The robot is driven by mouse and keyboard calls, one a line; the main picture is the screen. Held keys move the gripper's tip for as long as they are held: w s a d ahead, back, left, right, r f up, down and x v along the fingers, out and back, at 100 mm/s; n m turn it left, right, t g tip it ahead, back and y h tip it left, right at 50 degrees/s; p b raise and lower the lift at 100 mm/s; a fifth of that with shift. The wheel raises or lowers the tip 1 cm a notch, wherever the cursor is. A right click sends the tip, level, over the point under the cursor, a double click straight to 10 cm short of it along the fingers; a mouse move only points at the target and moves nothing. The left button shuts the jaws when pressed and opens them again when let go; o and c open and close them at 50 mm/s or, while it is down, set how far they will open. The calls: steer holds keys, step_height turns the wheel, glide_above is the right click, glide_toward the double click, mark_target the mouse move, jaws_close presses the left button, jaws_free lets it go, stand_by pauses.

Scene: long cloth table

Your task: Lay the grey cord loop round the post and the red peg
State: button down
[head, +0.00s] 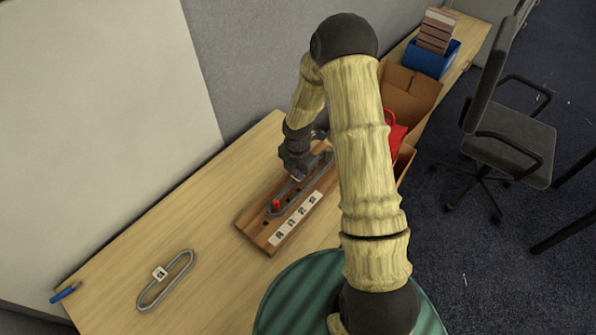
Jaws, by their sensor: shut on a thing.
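A wooden board (257,236) lies on the table with a white label strip along it. The red peg (277,205) stands near the board's near end. A grey cord loop (293,203) lies along the board, its near end seeming to pass around the red peg. My gripper (298,174) is low over the board's middle, shut on the cord loop as far as I can tell; the fingertips are small and partly hidden. The post cannot be made out; my gripper and arm cover the board's far part.
A second grey loop (146,301) with a white tag (160,272) lies at the table's near left, beside a blue marker (65,292). Cardboard boxes (413,98), a red item (396,133) and a blue bin (431,60) stand right. An office chair (510,140) stands beyond.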

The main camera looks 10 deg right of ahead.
steer(key=shift+f+b, duration=0.45)
steer(key=shift+f, duration=0.3)
stand_by(0.3)
steer(key=c, duration=1.4)
jaws_free()
steer(key=shift+o, duration=0.2)
step_height(320, 180, up, 18)
steer(key=shift+f, duration=0.25)
